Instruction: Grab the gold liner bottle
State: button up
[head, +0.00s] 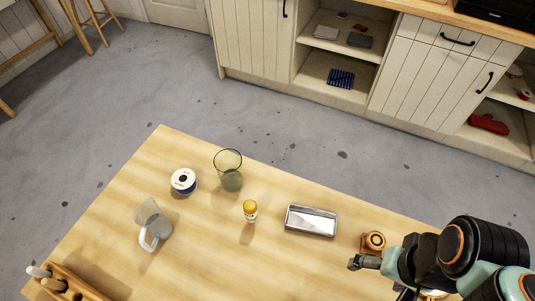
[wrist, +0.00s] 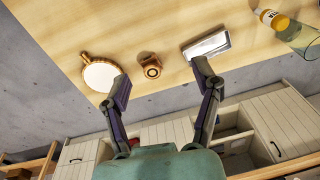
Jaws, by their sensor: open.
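A small bottle with a gold-yellow cap (head: 250,210) stands upright near the middle of the wooden table in the head view. It also shows at the top right of the wrist view (wrist: 272,19), beside a green glass. My gripper (head: 358,262) is at the table's right side in the head view, well to the right of the bottle. In the wrist view my gripper (wrist: 161,69) has its two fingers spread wide, with nothing held between them.
A metal tray (head: 311,221) lies between the bottle and my gripper. A brown wooden object (head: 374,242) sits beside the gripper. A green glass (head: 229,172), a ribbon spool (head: 183,181) and a clear jug (head: 153,222) stand left of the bottle. The table's front middle is clear.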

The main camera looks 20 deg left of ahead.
jog(key=w+a+r+m+t, duration=0.2)
jog(key=w+a, duration=0.2)
jog(key=w, duration=0.8)
jog(key=n+g, duration=0.2)
jog(key=n, duration=0.1)
send_over(249, 205)
jog(key=w+d, duration=0.5)
jog(key=w, duration=0.1)
notch_tip(249, 205, down, 11)
jog(key=s+a+f+n, duration=0.1)
jog(key=s+f, duration=0.1)
jog(key=s+a+f+n, duration=0.1)
jog(key=a+f, duration=0.1)
jog(key=s+a+f+g, duration=0.1)
jog(key=s+f, duration=0.1)
jog(key=shift+s+a+f+n+h, duration=0.1)
jog(key=shift+s+a+n+h, duration=0.25)
jog(key=shift+n+h, duration=0.05)
jog(key=shift+s+a+f, duration=0.15)
jog(key=shift+f, duration=0.1)
notch_tip(249, 205, down, 6)
grip_shut()
